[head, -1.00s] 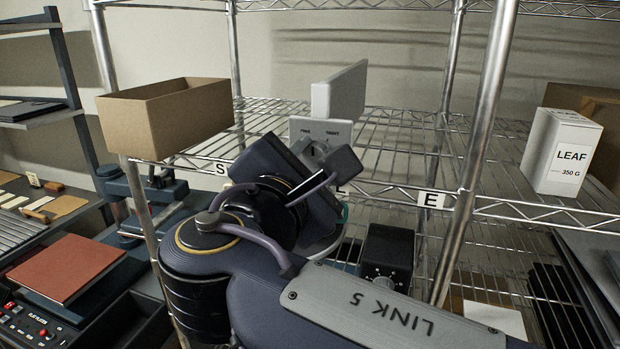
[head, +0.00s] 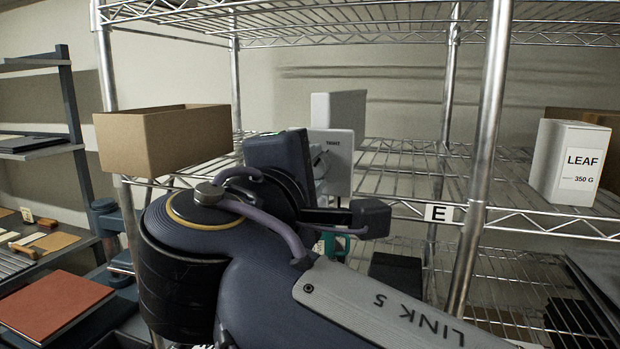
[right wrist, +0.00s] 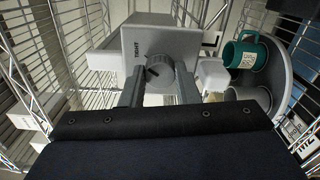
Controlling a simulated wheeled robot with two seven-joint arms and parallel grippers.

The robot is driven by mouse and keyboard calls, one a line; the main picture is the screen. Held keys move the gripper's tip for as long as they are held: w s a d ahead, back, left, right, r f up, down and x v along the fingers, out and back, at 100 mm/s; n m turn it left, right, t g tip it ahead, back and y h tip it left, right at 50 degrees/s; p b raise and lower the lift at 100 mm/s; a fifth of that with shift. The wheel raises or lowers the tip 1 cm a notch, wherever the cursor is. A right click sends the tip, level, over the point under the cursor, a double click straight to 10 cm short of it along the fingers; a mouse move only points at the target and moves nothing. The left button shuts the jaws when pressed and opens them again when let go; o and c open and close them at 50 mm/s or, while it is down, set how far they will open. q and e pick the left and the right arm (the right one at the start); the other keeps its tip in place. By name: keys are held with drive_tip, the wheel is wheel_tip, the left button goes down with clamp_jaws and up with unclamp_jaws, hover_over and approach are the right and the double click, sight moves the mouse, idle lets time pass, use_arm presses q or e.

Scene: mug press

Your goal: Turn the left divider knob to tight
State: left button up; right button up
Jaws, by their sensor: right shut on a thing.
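In the right wrist view the round grey knob (right wrist: 160,73) sits on the plate (right wrist: 176,42). My right gripper (right wrist: 159,80) is shut on the knob, one finger on each side. A dark mark on the knob slants toward the TIGHT side; its exact setting is hard to tell. In the head view my right wrist hides most of the knob. My left gripper is not in view.
A brown box (head: 165,140) stands on the shelf to the left, and a white LEAF box (head: 568,160) to the right. A chrome post (head: 480,170) rises right of my arm.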

idle(0.4)
drive_tip(key=o, duration=1)
drive_tip(key=shift+c, duration=0.2)
drive_tip(key=v, duration=0.8)
drive_tip(key=shift+b, duration=0.3)
